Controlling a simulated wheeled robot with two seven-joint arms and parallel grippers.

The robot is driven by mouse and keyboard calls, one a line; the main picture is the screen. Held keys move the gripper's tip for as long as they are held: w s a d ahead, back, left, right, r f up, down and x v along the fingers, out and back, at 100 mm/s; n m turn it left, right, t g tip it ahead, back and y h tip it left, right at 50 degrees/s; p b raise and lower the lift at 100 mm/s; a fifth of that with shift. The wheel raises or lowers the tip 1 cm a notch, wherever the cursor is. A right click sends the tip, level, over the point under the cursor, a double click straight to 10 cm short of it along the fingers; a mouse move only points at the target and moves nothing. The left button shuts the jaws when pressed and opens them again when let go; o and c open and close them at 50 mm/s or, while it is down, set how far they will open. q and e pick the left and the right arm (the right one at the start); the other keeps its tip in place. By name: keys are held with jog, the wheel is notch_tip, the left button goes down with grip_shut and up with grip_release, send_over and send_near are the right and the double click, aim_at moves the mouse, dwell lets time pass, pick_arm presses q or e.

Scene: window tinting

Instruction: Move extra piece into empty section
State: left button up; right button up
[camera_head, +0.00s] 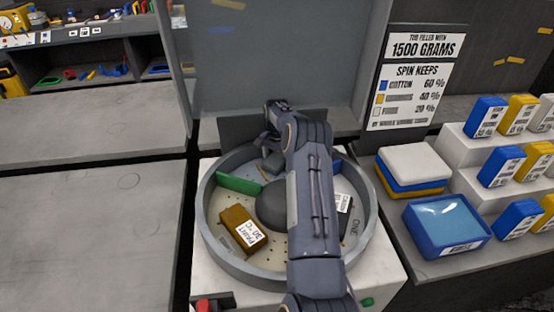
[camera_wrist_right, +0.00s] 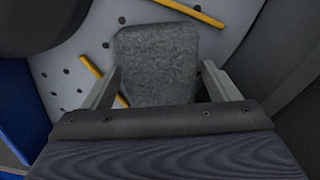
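A round grey drum (camera_head: 207,229) with a perforated floor is split into sections around a dark central hub (camera_head: 270,207). A yellow-brown block labelled "PAINT 30°C" (camera_head: 242,228) lies in its front left section. A pale labelled piece (camera_head: 343,202) shows partly behind my arm on the right. My right arm crosses the drum, and my right gripper (camera_head: 268,146) is at its far side. In the right wrist view my right gripper (camera_wrist_right: 162,66) has its fingers spread on either side of a rough grey block (camera_wrist_right: 157,50). A narrow gap shows beside the right finger. My left gripper is out of view.
A green divider (camera_head: 239,184) and a blue divider (camera_head: 349,178) stand in the drum. A raised grey lid (camera_head: 275,50) is behind it. Right of it are stacked pads (camera_head: 414,164), a blue tray (camera_head: 428,241) and boxes on steps. The left tabletop (camera_head: 90,220) is clear.

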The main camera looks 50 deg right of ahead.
aim_at(277, 158)
jog(key=shift+o, duration=0.2)
notch_tip(277, 158, up, 12)
jog(key=s+a+r+n+t, duration=0.25)
jog(key=a+r+n, duration=0.25)
jog(key=a+r, duration=0.65)
jog(key=s+a+r+n+t+y, duration=0.1)
jog(key=s+a+r+n, duration=0.25)
jog(key=s+a, duration=0.45)
jog(key=s+a+f+n+t+y, duration=0.1)
jog(key=s+a+f+n, duration=0.2)
jog(key=s+a, duration=0.5)
jog(key=s+a+f+n+t+y, duration=0.1)
jog(key=s+a+f+n, duration=0.3)
jog(key=s+a, duration=0.5)
jog(key=a, duration=0.4)
jog(key=shift+f+y+b, duration=0.15)
jog(key=shift+y+b, duration=0.2)
jog(key=shift+y, duration=0.05)
jog(key=shift+d, duration=0.1)
